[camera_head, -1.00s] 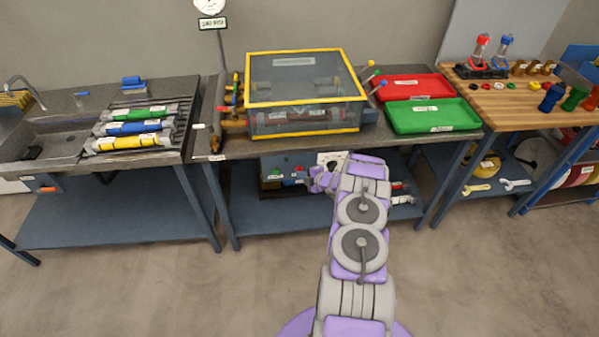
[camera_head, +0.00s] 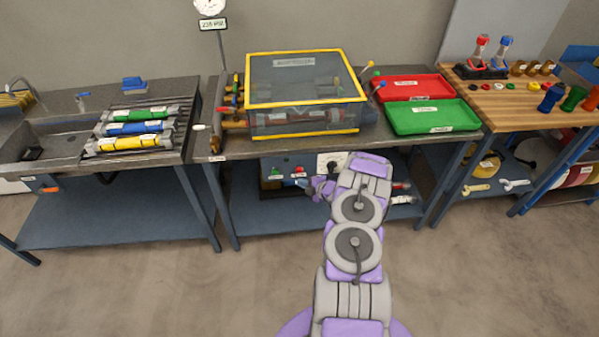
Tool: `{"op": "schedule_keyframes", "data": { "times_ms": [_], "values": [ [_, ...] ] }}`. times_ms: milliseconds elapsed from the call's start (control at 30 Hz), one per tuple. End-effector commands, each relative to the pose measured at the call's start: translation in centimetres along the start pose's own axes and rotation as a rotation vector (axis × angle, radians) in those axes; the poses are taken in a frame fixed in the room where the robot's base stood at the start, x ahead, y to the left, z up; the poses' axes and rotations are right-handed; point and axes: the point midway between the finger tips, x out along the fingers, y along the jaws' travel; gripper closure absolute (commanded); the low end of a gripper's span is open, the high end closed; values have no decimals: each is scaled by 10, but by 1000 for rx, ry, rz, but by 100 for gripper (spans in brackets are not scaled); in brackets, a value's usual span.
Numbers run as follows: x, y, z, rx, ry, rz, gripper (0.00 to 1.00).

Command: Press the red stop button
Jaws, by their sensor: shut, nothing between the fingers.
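A small red button (camera_head: 299,169) shows on the front of a dark control box (camera_head: 270,185) under the middle workbench. A green button (camera_head: 275,171) sits to its left on the same box. My gripper (camera_head: 304,183) is shut and empty. Its fingertips appear just below and slightly right of the red button in the picture. I cannot tell whether they touch the box. My arm hides part of the area right of the box.
The middle bench's top edge (camera_head: 300,148) overhangs the box. Above it stands a yellow-framed clear enclosure (camera_head: 305,80). Red (camera_head: 415,86) and green (camera_head: 432,117) trays lie to its right. Bench legs flank the lower shelf (camera_head: 270,222). The floor in front is clear.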

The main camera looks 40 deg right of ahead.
Motion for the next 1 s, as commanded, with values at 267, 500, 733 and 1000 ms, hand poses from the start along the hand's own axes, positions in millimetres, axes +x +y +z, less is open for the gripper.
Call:
{"op": "schedule_keyframes", "data": {
  "times_ms": [267, 500, 733, 1000],
  "values": [
    [-15, -10, -12, 0, 2, 1, 100],
    [-17, -12, -13, -1, 1, 2, 100],
    [-17, -12, -13, -1, 1, 1, 100],
    [-17, -12, -13, -1, 1, 1, 100]
  ]
}}
